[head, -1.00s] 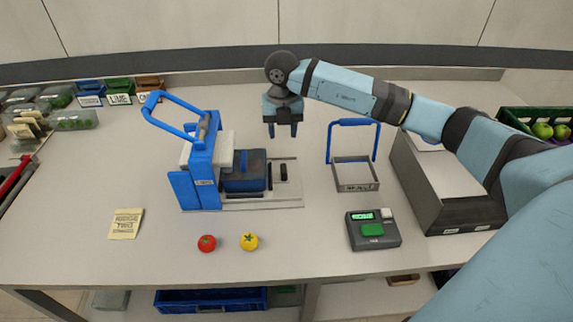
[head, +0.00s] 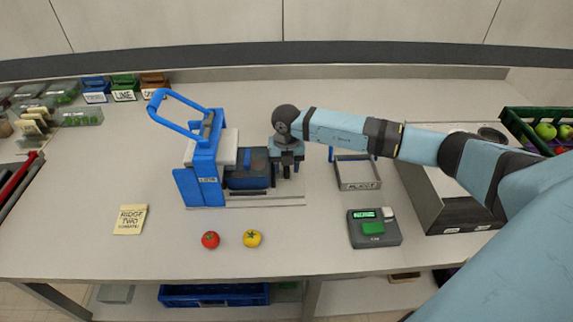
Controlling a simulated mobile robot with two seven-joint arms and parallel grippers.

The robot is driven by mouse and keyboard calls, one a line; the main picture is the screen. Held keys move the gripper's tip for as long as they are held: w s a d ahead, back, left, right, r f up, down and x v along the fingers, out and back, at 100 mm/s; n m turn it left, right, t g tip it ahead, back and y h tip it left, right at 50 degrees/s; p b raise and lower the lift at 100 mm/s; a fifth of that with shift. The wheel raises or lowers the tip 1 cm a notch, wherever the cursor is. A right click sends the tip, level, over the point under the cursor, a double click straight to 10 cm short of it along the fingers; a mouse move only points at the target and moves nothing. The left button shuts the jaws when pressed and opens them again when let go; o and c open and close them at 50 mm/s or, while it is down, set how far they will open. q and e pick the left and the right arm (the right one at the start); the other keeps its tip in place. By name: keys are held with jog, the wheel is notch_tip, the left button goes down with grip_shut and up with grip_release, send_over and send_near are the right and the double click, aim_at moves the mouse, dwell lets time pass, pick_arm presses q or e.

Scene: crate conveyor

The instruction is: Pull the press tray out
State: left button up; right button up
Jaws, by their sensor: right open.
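The blue press (head: 203,176) stands left of centre on the table, with its lever handle raised. Its dark blue tray (head: 247,172) sits at the right side of the press, over a pale base plate with dark rails. My right gripper (head: 287,172) is open and low at the right end of the tray, fingers pointing down. I cannot tell whether the fingers touch the tray or its handle, as the gripper covers that end. My left gripper does not show.
A red tomato (head: 210,240) and a yellow one (head: 252,238) lie in front of the press. A note (head: 131,219) lies at left.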

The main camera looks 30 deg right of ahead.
grip_shut()
jog(key=s+d, duration=0.1)
jog(key=d, duration=0.1)
jog(key=s+d, duration=0.2)
jog(key=d, duration=0.1)
jog(key=s+d, duration=0.1)
jog(key=d, duration=0.1)
jog(key=shift+s+d, duration=0.2)
jog(key=shift+s, duration=0.1)
grip_release()
jog(key=shift+d, duration=0.1)
jog(key=shift+r, duration=0.5)
notch_tip(320, 180, up, 13)
jog(key=b, duration=0.1)
